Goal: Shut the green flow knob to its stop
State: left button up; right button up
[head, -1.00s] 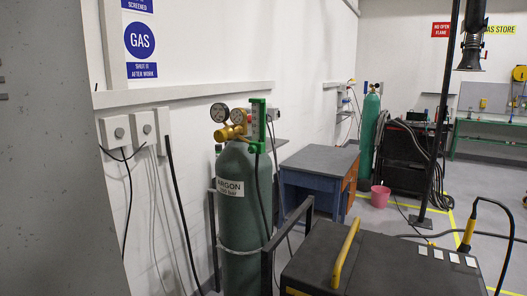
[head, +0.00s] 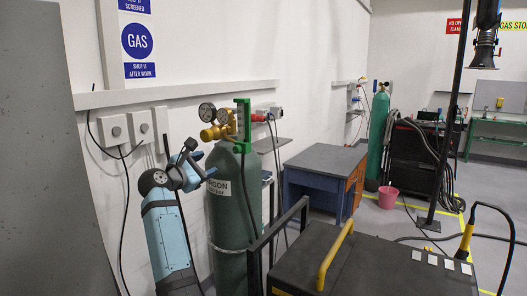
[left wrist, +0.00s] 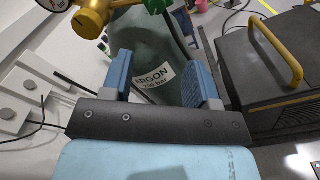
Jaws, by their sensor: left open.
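A green gas cylinder (head: 232,205) labelled argon stands by the wall. On top sits a brass regulator (head: 220,131) with two gauges and a green-framed flowmeter (head: 243,122). The green flow knob is not clearly distinguishable from the flowmeter's green parts. My left gripper (head: 201,160) is open and empty, left of the cylinder and below the regulator. In the left wrist view my blue fingers (left wrist: 162,80) spread in front of the cylinder (left wrist: 150,50), with its label between them. The brass regulator (left wrist: 92,18) is at upper left there; the flowmeter is mostly out of frame.
A dark machine with a yellow handle (head: 334,257) stands right of the cylinder, and a metal rail (head: 278,228) lies between. Wall boxes with cables (head: 115,129) are behind my left arm. A blue desk (head: 320,180) and pink bucket (head: 388,197) stand farther back.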

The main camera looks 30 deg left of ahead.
aim_at(235, 150)
pick_arm(q)
jog(key=w+p, duration=0.1)
jog(key=w, duration=0.3)
jog(key=w+p, duration=0.1)
jog(key=w, duration=0.3)
jog(key=w+p, duration=0.1)
jog(key=w, duration=0.3)
jog(key=shift+w+d+r, duration=0.4)
jog(key=shift+w, duration=0.5)
jog(key=shift+f, duration=0.1)
pick_arm(e)
notch_tip(235, 150, up, 2)
jog(key=shift+s+d+r+m, duration=0.1)
jog(key=shift+r+m, duration=0.1)
jog(key=shift+m, duration=0.2)
pick_arm(q)
jog(key=c, duration=0.9)
pick_arm(e)
jog(key=shift+r, duration=0.2)
